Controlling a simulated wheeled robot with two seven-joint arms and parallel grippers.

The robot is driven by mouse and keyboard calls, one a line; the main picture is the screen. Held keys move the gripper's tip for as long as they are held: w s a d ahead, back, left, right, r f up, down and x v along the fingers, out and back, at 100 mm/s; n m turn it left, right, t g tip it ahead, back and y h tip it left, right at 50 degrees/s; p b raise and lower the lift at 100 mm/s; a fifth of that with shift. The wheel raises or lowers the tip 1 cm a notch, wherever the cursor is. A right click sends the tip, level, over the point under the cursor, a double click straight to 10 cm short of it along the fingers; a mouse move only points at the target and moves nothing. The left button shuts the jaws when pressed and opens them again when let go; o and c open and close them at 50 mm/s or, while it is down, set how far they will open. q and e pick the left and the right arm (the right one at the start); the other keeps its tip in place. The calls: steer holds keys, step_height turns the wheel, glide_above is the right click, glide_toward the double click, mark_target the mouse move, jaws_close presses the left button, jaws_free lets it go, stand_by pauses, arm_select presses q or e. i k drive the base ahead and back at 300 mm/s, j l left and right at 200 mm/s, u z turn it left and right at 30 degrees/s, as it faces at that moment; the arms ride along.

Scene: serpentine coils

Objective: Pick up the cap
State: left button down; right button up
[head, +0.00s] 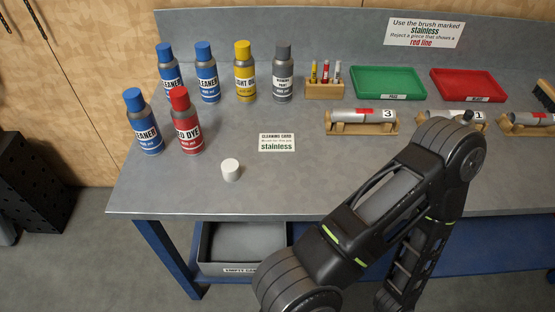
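A small white cap (231,170) stands on the grey bench top (300,195), left of the middle and near the front edge. It is in front of the red-capped RED DYE can (187,121) and left of the cleaning card (277,142). Nothing touches the cap. A black arm of mine comes in from the bottom, bends over the right part of the bench and goes back down; its gripper is out of view. My other gripper is not seen either.
Several spray cans stand at the back left, including a yellow-capped can (245,72). A green tray (388,82) and a red tray (470,84) lie behind wooden holders with metal pieces. An open grey bin (205,247) sits below the bench. The bench around the cap is clear.

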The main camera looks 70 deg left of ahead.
mark_target(230, 168)
steer(key=u, duration=0.5)
steer(key=j+u, duration=0.15)
steer(key=u, duration=0.8)
steer(key=i+u, duration=0.1)
steer(key=u, duration=0.4)
steer(key=j+u, duration=0.1)
steer(key=u, duration=0.4)
steer(key=i+u, duration=0.1)
steer(key=u, duration=0.4)
steer(key=z, duration=1.9)
steer(key=k+j+z, duration=0.15)
steer(key=k, duration=0.25)
steer(key=k+j+z, duration=0.15)
steer(key=k, duration=0.25)
steer(key=k+j+z, duration=0.15)
steer(key=k, duration=0.25)
